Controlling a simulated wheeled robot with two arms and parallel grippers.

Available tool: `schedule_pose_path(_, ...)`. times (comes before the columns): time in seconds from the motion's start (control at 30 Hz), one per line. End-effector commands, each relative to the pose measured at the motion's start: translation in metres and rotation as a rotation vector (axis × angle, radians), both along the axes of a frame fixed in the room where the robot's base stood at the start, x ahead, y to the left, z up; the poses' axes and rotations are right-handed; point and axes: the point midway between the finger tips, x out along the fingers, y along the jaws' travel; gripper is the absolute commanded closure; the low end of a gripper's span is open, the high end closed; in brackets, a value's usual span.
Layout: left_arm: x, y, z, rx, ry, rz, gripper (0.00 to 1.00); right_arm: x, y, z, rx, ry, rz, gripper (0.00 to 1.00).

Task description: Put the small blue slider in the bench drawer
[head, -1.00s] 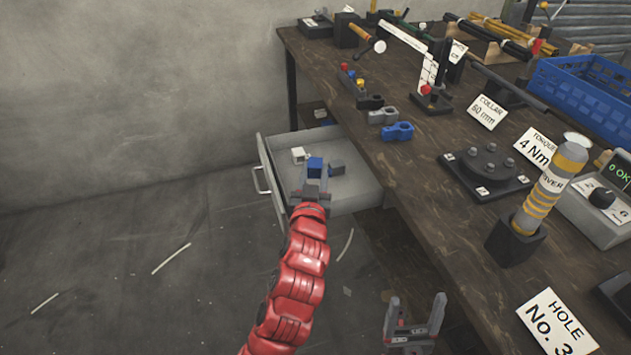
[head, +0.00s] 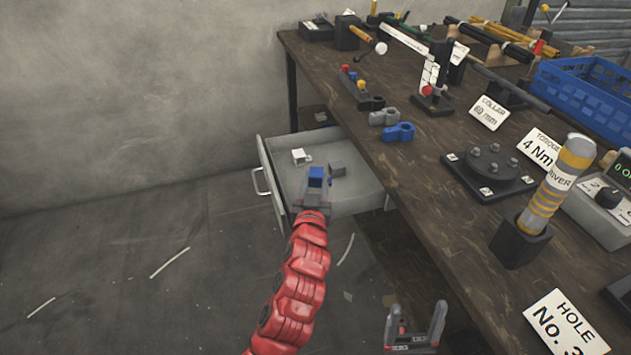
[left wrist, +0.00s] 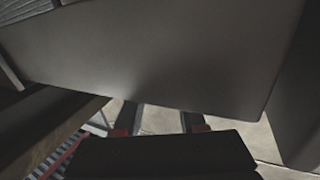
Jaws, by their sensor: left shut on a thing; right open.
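The small blue slider (head: 317,177) is between the fingers of my left gripper (head: 317,187), over the open bench drawer (head: 355,192). Whether the slider touches the drawer floor I cannot tell. The left gripper is shut on it, fingers pointing away from the camera. In the left wrist view the gripper's fingers (left wrist: 160,118) show only in part, and the slider cannot be made out. My right gripper (head: 415,325) is open and empty, low in front of the bench.
A white block (head: 299,156) and a grey block (head: 338,170) lie in the drawer. On the bench top are a larger blue slider (head: 399,132), a grey slider (head: 383,117), a black round fixture (head: 488,168) and a driver in a holder (head: 550,195). The floor left of the drawer is clear.

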Motion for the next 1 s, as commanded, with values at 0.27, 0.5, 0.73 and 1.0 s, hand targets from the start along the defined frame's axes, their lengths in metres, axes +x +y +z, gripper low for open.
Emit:
schedule_pose_path(0.27, 0.0, 0.0, -0.005, 0.0, 0.0, 0.0, 1.0, 0.0, 0.0, -0.005, 0.0, 0.0, 0.0, 0.25)
schedule_pose_path(0.5, 0.0, 0.0, -0.005, 0.0, 0.0, 0.0, 0.3, 0.0, 0.0, -0.005, 0.0, 0.0, 0.0, 0.25)
schedule_pose_path(0.73, 0.0, 0.0, -0.004, 0.0, 0.0, 0.0, 0.3, 0.0, 0.0, -0.004, 0.0, 0.0, 0.0, 0.25)
schedule_pose_path(1.0, -0.019, 0.0, 0.006, 0.0, 0.001, -0.004, 0.3, 0.0, 0.0, 0.009, 0.0, 0.0, 0.0, 0.25)
